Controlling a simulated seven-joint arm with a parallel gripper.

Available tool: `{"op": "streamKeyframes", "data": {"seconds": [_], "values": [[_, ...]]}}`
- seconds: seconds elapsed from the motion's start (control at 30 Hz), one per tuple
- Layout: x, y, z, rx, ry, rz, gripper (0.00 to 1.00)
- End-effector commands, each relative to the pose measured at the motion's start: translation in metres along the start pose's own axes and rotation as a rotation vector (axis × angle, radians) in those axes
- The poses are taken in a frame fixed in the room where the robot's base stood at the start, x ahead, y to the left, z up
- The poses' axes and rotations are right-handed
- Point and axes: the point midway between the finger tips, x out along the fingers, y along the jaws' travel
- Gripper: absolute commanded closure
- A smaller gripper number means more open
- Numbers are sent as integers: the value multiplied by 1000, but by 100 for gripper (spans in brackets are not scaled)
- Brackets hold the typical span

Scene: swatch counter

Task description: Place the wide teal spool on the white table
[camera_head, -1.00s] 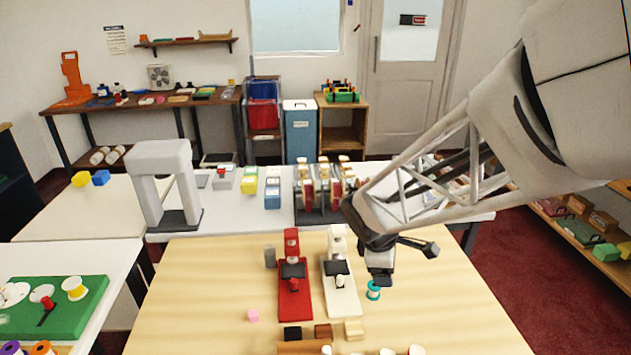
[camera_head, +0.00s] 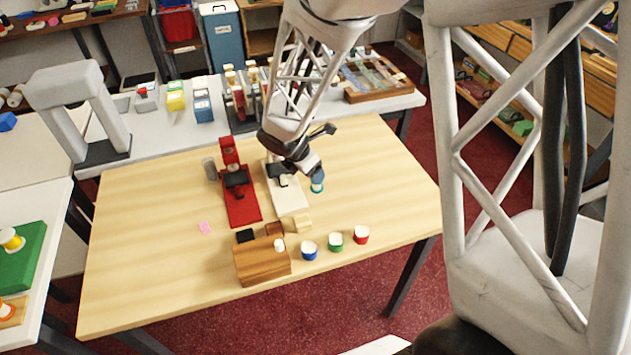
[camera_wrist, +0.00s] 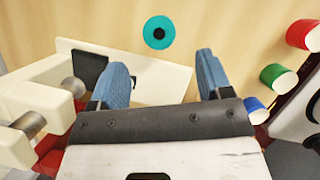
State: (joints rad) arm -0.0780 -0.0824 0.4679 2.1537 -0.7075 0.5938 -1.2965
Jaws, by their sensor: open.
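The teal spool (camera_head: 317,188) stands on the wooden table (camera_head: 370,200), right of the cream-white press (camera_head: 288,196). In the wrist view the spool (camera_wrist: 171,26) shows from above as a teal disc with a dark centre hole. My gripper (camera_head: 317,176) is close by it, partly covering it in the head view. In the wrist view my gripper's two blue fingers (camera_wrist: 160,68) are apart with nothing between them, and the spool lies beyond their tips. A white table (camera_head: 185,143) stands behind the wooden one, and another white table (camera_head: 52,275) is at the left edge.
A red press (camera_head: 240,205) stands left of the cream one. A wooden block (camera_head: 260,268) and blue (camera_head: 309,252), green (camera_head: 335,243) and red (camera_head: 361,236) spools stand near the front edge. A grey arch (camera_head: 70,95) and several coloured boxes occupy the back white table.

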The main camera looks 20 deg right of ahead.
Motion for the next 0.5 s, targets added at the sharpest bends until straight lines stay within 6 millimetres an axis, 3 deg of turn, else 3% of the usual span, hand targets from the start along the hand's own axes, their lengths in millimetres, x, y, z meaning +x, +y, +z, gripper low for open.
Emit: {"op": "streamKeyframes", "data": {"seconds": [0.5], "values": [[26, 0, 0, 2, 0, 0, 28]]}}
